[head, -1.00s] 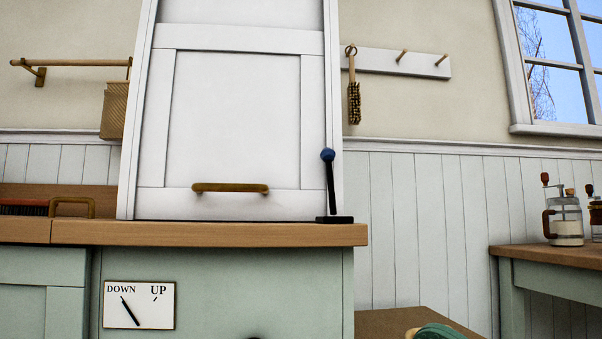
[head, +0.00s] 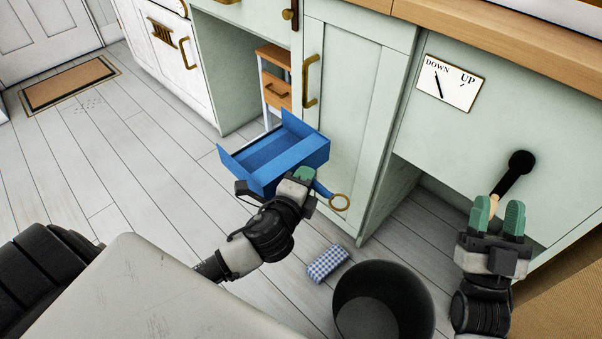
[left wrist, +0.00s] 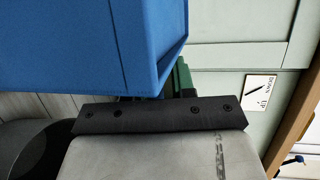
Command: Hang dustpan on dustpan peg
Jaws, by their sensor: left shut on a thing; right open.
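The blue dustpan (head: 285,152) is held above the floor in front of the pale green cabinets. Its handle ends in a tan ring (head: 340,202). My left gripper (head: 304,176) is shut on the handle near the pan and hides part of it. In the left wrist view, the dustpan (left wrist: 80,45) fills the upper left. My right gripper (head: 498,210) is open at the right, its green fingers beside the light lower end of a black round-headed object (head: 512,175). I cannot tell whether they touch. The pegs are out of view now.
A dark round bin (head: 383,305) and a blue checked block (head: 327,263) are on the floor below. The cabinet door with a brass handle (head: 311,80) and the wooden counter edge (head: 480,35) are close ahead. Open floor lies left.

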